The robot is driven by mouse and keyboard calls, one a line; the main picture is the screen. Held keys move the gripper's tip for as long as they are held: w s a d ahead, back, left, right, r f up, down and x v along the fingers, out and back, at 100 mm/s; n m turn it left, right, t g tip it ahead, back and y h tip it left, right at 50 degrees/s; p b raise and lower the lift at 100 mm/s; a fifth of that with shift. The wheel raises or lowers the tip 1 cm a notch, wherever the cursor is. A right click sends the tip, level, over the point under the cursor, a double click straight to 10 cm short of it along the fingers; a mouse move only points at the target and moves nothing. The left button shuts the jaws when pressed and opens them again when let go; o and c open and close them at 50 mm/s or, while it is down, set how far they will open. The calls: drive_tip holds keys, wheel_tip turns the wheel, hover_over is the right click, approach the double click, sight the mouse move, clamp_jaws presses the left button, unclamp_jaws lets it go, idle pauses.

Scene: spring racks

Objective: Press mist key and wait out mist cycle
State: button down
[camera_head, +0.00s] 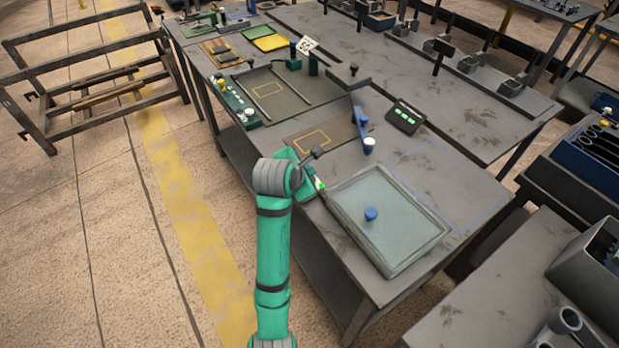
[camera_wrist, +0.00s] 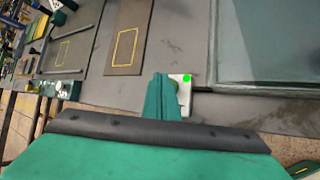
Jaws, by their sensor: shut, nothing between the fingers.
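A small pale key panel with a lit green spot (camera_wrist: 187,78) sits at the table's near edge in the wrist view. The green spot also shows in the head view (camera_head: 319,184). My gripper (camera_wrist: 160,78) is shut and empty, its fingertips over the left part of this panel. The fingers hide that part, so I cannot tell whether they touch the key. Right of the panel lies a tray (camera_head: 427,252) under a clear, bluish cover with a blue knob (camera_head: 371,214). The cover lies flat; no mist is visible.
Left of the panel is a brown mat (camera_head: 296,143) with a yellow outline. A blue stand (camera_head: 358,124) and a dark box with green lights (camera_head: 406,116) stand behind. A green panel with knobs (camera_head: 235,101) lies along the left edge. The outlined area right of the tray is clear.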

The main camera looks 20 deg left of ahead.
drive_tip(key=shift+r, duration=2.4)
drive_tip(key=shift+w, duration=0.1)
